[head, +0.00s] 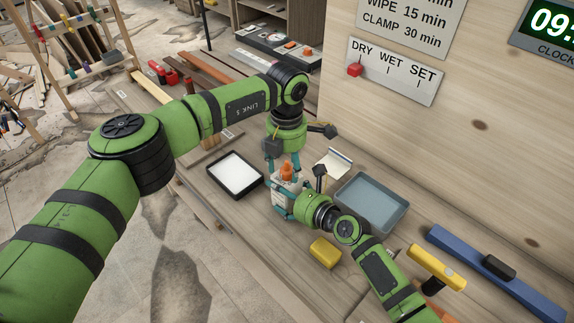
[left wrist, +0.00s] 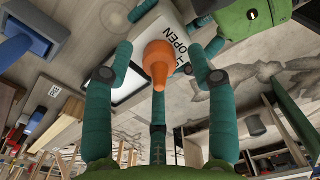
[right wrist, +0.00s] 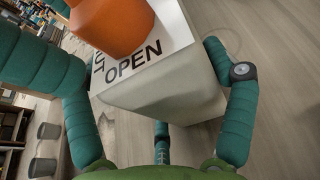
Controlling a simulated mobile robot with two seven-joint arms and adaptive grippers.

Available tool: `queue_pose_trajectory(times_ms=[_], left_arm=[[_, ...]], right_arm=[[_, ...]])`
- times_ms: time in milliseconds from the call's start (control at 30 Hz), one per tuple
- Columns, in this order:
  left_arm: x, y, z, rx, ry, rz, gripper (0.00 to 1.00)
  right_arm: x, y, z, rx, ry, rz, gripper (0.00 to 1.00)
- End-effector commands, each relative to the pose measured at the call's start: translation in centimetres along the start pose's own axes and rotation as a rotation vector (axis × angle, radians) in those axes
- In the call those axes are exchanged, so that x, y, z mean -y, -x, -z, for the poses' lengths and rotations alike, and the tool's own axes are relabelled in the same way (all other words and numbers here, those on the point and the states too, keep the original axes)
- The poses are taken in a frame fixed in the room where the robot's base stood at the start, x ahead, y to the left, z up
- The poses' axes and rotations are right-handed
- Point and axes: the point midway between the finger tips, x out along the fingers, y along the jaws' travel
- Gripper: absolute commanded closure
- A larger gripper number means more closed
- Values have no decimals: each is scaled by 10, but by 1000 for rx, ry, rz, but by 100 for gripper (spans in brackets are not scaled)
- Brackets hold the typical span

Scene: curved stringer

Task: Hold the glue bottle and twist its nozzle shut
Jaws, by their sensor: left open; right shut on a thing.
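The glue bottle (head: 284,194) is white with an orange nozzle (head: 287,170) and stands upright on the bench. Its top carries lettering, with "OPEN" readable in the right wrist view (right wrist: 158,75). My right gripper (head: 285,205) is shut on the bottle's body from the side, with a finger on each side of it. My left gripper (head: 282,168) is above the bottle, pointing down. Its teal fingers are spread open around the orange nozzle, which shows between them in the left wrist view (left wrist: 158,62). I see gaps between those fingers and the nozzle.
A black-rimmed tray with a white inside (head: 209,177) lies left of the bottle. A grey-blue tray (head: 405,206) is to the right. A yellow block (head: 325,253) sits in front, near my right arm. A blue bar (head: 480,262) lies at the right. A wooden wall with signs stands behind.

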Motion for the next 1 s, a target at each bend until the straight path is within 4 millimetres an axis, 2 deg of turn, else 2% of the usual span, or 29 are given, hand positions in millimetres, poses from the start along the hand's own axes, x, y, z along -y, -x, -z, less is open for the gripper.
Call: queue_pose_trajectory(times_ms=[300,500,700,1000], left_arm=[[0,66,-1,4,-2,-3,43],[1,99,-1,3,-1,-1,43],[1,111,0,1,-1,-1,43],[1,112,0,1,-2,0,43]], right_arm=[[-1,0,2,-4,-3,-3,69],[-1,0,2,-4,-3,-3,69],[-1,0,2,-4,-3,-3,69],[-1,0,2,-4,-3,-3,69]])
